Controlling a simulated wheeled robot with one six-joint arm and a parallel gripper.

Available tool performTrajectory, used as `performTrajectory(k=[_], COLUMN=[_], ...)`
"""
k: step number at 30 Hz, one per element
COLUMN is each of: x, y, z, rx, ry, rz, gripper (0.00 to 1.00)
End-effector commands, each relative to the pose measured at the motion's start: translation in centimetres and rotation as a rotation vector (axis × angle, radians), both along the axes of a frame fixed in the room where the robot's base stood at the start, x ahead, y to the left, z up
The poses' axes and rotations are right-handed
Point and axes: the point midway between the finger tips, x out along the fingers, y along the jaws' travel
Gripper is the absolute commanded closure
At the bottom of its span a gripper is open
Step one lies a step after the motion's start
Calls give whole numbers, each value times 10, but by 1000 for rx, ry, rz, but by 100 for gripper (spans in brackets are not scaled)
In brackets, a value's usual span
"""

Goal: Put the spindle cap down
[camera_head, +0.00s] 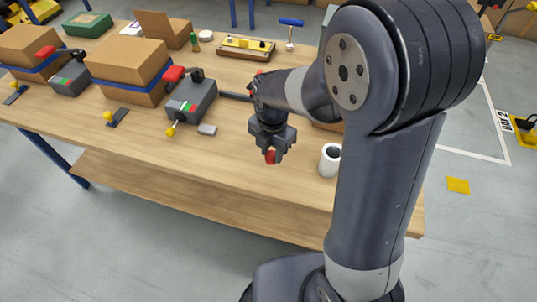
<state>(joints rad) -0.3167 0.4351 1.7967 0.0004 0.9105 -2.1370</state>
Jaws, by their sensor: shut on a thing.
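My gripper (271,151) points down over the right part of the wooden workbench (215,150), close to its front edge. It is shut on a small red cap (270,157), which shows just below the fingers. I take this to be the spindle cap. The cap appears to be held above the bench top, but the gap is hard to judge. Part of the cap is hidden between the fingers. A white cylinder with a dark open top (330,160) stands upright to the right of my gripper, apart from it.
A wooden tray (246,48) sits at the back. Bench front between block and gripper is clear.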

Motion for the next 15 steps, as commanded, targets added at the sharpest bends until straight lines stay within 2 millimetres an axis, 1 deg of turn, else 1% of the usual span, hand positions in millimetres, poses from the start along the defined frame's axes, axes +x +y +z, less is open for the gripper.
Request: performTrajectory(k=[6, 9, 15], x=[-1, 0, 0], y=[0, 0, 0], z=[-28, -38, -41], rx=[-1, -1, 0], ry=[3, 2, -1], rz=[0, 0, 0], gripper=[90, 90, 90])
